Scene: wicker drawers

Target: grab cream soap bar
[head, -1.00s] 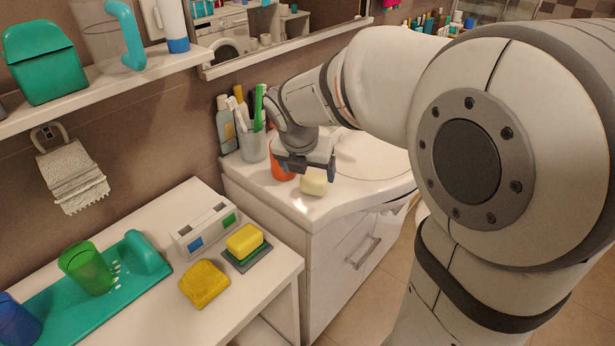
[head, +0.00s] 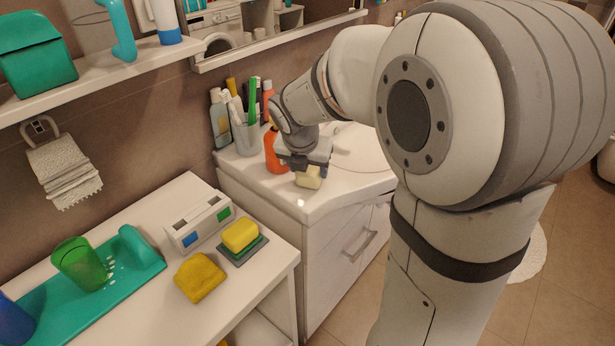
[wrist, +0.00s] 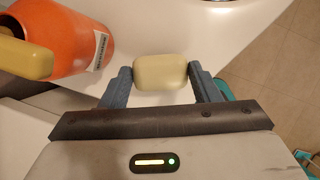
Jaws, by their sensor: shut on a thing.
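The cream soap bar (head: 309,177) is at the front edge of the white sink counter, below my gripper (head: 305,165). In the wrist view the cream soap bar (wrist: 160,72) sits between the two blue-grey fingers of my gripper (wrist: 160,80), which touch its left and right ends. My gripper is shut on it. Whether the soap still rests on the counter or is just above it I cannot tell.
An orange bottle (head: 272,150) stands close to the left of my gripper; it is also large in the wrist view (wrist: 85,40). A cup with brushes (head: 245,135) is behind it. A lower white table (head: 150,215) holds a yellow soap (head: 240,235) and a yellow sponge (head: 199,277).

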